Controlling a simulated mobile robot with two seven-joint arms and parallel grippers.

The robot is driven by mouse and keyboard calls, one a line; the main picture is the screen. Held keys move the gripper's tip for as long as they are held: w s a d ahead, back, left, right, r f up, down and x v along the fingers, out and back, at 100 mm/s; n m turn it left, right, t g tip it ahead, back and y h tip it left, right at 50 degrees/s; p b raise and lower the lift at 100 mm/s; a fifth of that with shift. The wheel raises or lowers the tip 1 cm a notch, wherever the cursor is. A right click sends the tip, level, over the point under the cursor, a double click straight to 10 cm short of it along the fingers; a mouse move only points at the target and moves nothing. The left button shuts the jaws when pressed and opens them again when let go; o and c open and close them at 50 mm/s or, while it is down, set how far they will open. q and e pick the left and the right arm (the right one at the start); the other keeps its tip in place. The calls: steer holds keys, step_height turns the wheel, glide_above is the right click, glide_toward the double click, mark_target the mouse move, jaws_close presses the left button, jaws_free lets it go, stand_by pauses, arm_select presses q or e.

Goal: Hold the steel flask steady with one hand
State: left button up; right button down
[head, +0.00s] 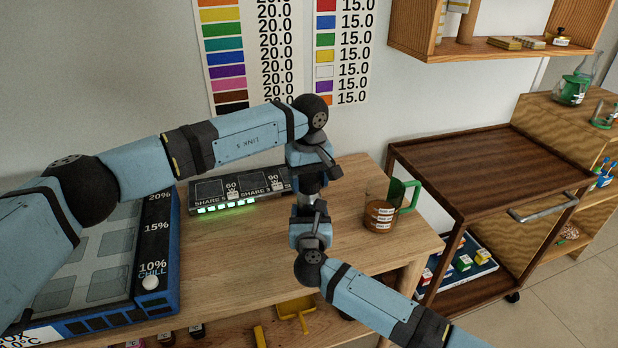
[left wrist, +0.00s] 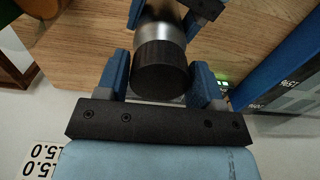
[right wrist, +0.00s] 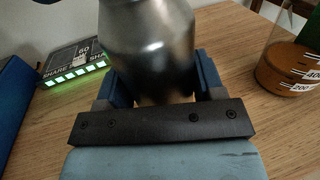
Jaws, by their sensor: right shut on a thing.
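The steel flask (head: 310,187) stands upright on the wooden worktop, mostly hidden between my two grippers in the head view. My right gripper (head: 309,212) is shut on its lower body; in the right wrist view the shiny steel body (right wrist: 150,50) sits between the fingers. My left gripper (head: 312,168) is above, pointing down. In the left wrist view its fingers stand either side of the flask's black ribbed cap (left wrist: 160,70) with slim gaps, so it looks open around the cap.
A share scale with lit green bars (head: 235,194) lies left of the flask. A glass jug with green handle and brown contents (head: 381,212) stands close on the right. A blue chill box (head: 150,265) fills the left. A brown cart (head: 480,170) stands farther right.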

arm_select(q)
steer(key=c, duration=0.6)
steer(key=n, duration=0.4)
steer(key=shift+n, duration=0.3)
steer(key=n, duration=1.2)
steer(key=shift+n, duration=0.4)
steer(key=n, duration=1.2)
steer(key=shift+n, duration=0.3)
steer(key=n, duration=0.6)
steer(key=shift+r, duration=0.1)
steer(key=shift+r, duration=0.15)
steer(key=shift+r, duration=0.95)
